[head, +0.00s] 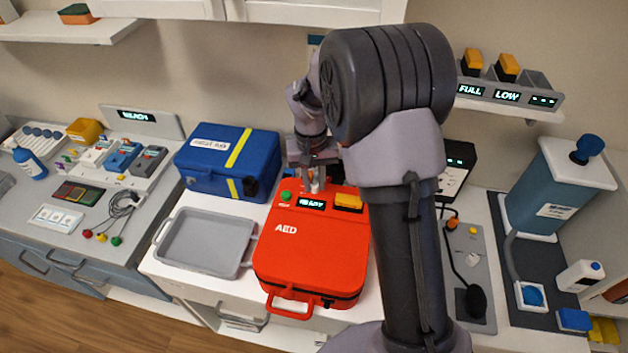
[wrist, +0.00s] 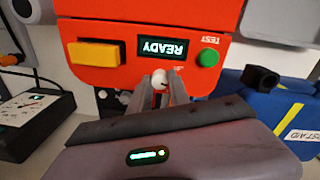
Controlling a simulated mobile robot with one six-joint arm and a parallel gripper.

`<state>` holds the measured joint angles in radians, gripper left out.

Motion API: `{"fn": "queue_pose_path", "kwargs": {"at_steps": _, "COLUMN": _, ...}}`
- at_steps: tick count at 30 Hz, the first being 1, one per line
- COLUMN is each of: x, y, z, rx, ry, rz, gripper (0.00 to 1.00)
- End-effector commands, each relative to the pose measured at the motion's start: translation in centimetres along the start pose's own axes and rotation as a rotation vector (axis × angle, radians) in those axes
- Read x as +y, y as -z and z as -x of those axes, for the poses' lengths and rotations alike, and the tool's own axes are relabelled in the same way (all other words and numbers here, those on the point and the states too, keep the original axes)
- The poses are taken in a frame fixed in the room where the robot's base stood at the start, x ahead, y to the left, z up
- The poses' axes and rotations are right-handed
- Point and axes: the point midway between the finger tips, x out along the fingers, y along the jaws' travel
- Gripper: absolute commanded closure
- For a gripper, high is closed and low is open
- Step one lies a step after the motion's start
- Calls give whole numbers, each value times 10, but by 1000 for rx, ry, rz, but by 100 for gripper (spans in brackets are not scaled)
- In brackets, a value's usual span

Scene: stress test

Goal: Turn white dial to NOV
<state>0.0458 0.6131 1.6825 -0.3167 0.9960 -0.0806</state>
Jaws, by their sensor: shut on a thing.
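The red AED case (head: 300,255) lies on the white counter, with a lit display reading READY. The small white dial (wrist: 160,77) is on its panel, below the display in the wrist view and between the orange block and the green TEST button. My gripper (wrist: 161,92) is shut on the dial, with one finger on each side of it. A small dark mark shows on the dial; the lettering around it is too small and partly hidden to read. In the head view my gripper (head: 314,178) is at the far edge of the case, and the fingers mostly hide the dial.
On the panel are a green TEST button (wrist: 208,58) and an orange block (wrist: 93,52), close to my fingers. A blue first-aid bag (head: 228,160) and an empty grey tray (head: 207,238) lie left of the case.

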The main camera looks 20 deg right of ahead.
Motion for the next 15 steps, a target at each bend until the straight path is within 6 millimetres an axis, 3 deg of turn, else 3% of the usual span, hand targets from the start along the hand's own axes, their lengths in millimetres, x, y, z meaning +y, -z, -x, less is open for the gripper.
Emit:
{"fn": "queue_pose_path", "kwargs": {"at_steps": 1, "x": 0, "y": 1, "z": 1, "rx": 3, "ry": 0, "rz": 1, "gripper": 75}}
{"fn": "queue_pose_path", "kwargs": {"at_steps": 4, "x": 0, "y": 1, "z": 1, "rx": 2, "ry": 0, "rz": 1, "gripper": 56}}
{"fn": "queue_pose_path", "kwargs": {"at_steps": 12, "x": 0, "y": 0, "z": 0, "rx": 1, "ry": 0, "rz": 1, "gripper": 55}}
{"fn": "queue_pose_path", "kwargs": {"at_steps": 15, "x": 0, "y": 1, "z": 11, "rx": 2, "ry": 0, "rz": 0, "gripper": 55}}
